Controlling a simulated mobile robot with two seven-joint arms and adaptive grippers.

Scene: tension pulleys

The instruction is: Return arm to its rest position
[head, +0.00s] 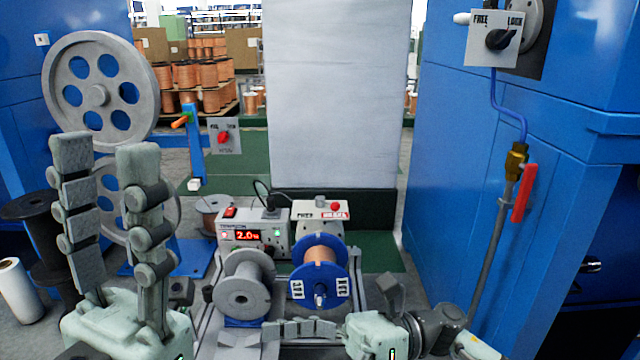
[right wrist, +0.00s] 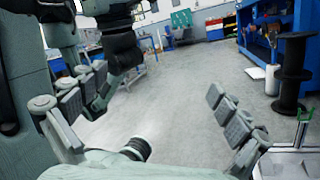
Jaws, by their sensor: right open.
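My left gripper (head: 105,150) stands large at the left of the head view, its two pad-lined fingers pointing up and clearly apart, with nothing between them. My right gripper (head: 328,308) is low in the middle of the head view, its arm coming in from the lower right. One of its fingers points left in front of the grey spool (head: 243,291) and the blue-flanged copper spool (head: 321,272).
A tension unit with a red display (head: 251,237) stands behind the spools. A big blue cabinet (head: 500,200) with a red-handled valve (head: 524,194) fills the right side. A grey pulley wheel (head: 99,95) stands at the left. In the right wrist view, open floor (right wrist: 190,100) lies beside a black reel (right wrist: 293,75).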

